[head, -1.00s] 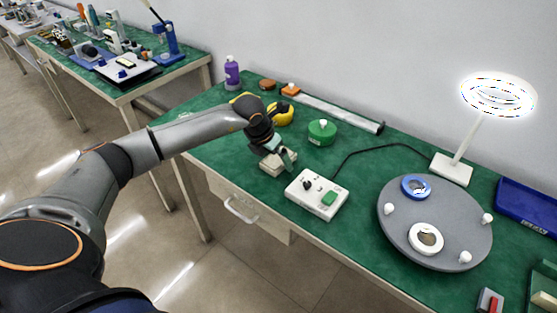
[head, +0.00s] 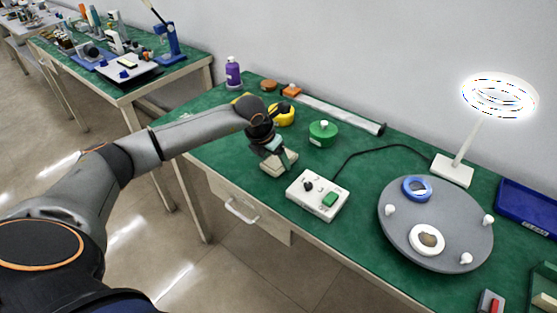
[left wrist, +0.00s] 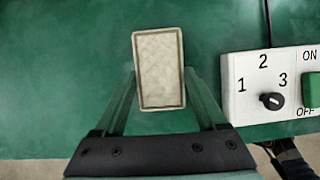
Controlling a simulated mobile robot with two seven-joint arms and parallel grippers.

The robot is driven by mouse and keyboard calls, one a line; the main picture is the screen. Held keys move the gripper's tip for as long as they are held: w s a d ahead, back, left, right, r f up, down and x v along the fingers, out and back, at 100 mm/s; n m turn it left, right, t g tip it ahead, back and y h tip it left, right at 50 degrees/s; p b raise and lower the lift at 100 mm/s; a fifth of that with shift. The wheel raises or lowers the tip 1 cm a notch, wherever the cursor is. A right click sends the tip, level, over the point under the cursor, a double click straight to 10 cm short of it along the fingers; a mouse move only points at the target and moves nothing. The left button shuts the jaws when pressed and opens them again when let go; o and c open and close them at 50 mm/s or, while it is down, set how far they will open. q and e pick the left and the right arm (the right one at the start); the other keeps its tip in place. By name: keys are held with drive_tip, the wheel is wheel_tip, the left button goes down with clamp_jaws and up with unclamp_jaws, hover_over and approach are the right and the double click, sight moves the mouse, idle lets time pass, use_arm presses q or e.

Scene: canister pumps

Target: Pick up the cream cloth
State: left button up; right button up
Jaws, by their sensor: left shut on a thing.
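The cream cloth (head: 283,163) is a small folded rectangular block near the front edge of the green table, left of the white control box. In the left wrist view the cloth (left wrist: 158,68) is upright in the picture, with a stitched border and a finger along each long side. My left gripper (head: 273,150) is above the cloth and shut on it; its fingers (left wrist: 160,84) show in the wrist view. I cannot tell whether the cloth touches the table. My right gripper is not in view.
The white control box (head: 317,195) with a knob and green switch stands just right of the cloth. A green round container (head: 322,132) and a yellow object (head: 282,115) are behind. A grey turntable (head: 455,215) stands at right. Green table is bare left of the cloth.

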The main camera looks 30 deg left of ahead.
sight(276, 161)
use_arm(q)
drive_tip(key=shift+r, duration=0.55)
wheel_tip(276, 161, up, 2)
drive_tip(key=shift+r, duration=0.2)
drive_tip(key=s+r, duration=0.1)
drive_tip(key=s+d+r, duration=0.1)
drive_tip(key=r, duration=0.1)
drive_tip(key=s+d+r, duration=0.1)
drive_tip(key=r, duration=0.1)
drive_tip(key=shift+s, duration=0.4)
drive_tip(key=s+d+r+b, duration=0.1)
drive_tip(key=s+d+r, duration=0.3)
drive_tip(key=s, duration=0.4)
drive_tip(key=shift+s+d+r, duration=0.3)
drive_tip(key=o, duration=0.8)
drive_tip(key=shift+c, duration=0.2)
drive_tip(key=c, duration=0.6)
drive_tip(key=shift+f, duration=0.1)
drive_tip(key=shift+c, duration=0.2)
